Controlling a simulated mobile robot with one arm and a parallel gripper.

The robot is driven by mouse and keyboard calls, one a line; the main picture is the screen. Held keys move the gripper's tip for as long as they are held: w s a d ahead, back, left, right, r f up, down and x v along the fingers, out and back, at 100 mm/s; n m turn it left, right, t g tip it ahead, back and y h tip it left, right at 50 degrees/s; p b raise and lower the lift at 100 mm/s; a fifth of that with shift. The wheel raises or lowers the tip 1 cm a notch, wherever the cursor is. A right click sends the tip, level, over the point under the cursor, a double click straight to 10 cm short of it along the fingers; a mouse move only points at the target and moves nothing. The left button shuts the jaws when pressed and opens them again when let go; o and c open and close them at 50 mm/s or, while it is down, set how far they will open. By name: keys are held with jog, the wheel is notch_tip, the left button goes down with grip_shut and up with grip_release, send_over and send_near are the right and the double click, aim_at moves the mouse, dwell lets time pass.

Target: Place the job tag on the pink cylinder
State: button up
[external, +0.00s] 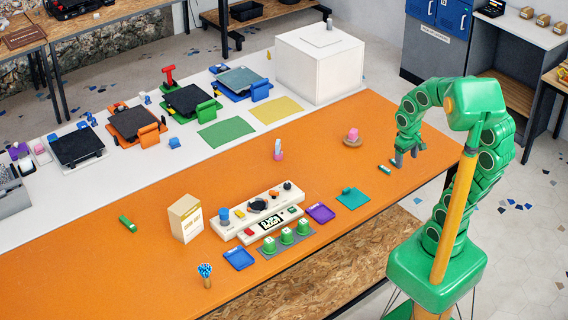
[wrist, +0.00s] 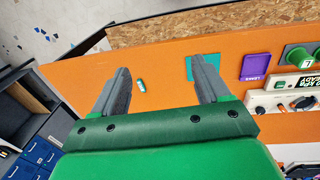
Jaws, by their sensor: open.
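A pink cylinder (external: 352,134) stands on a round brown base on the orange counter, left of my gripper (external: 406,159) in the external view. No piece is clearly marked as the job tag. A small teal piece with a pale end (external: 385,168) lies on the counter just left of and below my fingers. In the wrist view a similar small piece (wrist: 141,85) lies beyond and between the open fingers of my gripper (wrist: 163,68), nearer the left one. My gripper is open and empty above the counter's right part. The pink cylinder is not seen in the wrist view.
A teal square (external: 353,198), purple tray (external: 320,213) and blue tray (external: 239,258) lie near the cream control panel (external: 258,205). Green knobbed blocks (external: 286,237) sit in front. The counter around the cylinder is clear.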

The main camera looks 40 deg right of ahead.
jog(key=s+a+g+y, duration=0.1)
jog(key=s+a, duration=0.3)
jog(key=s, duration=0.6)
jog(key=shift+r+g, duration=0.35)
jog(key=shift+g, duration=0.15)
jog(key=shift+a, duration=0.1)
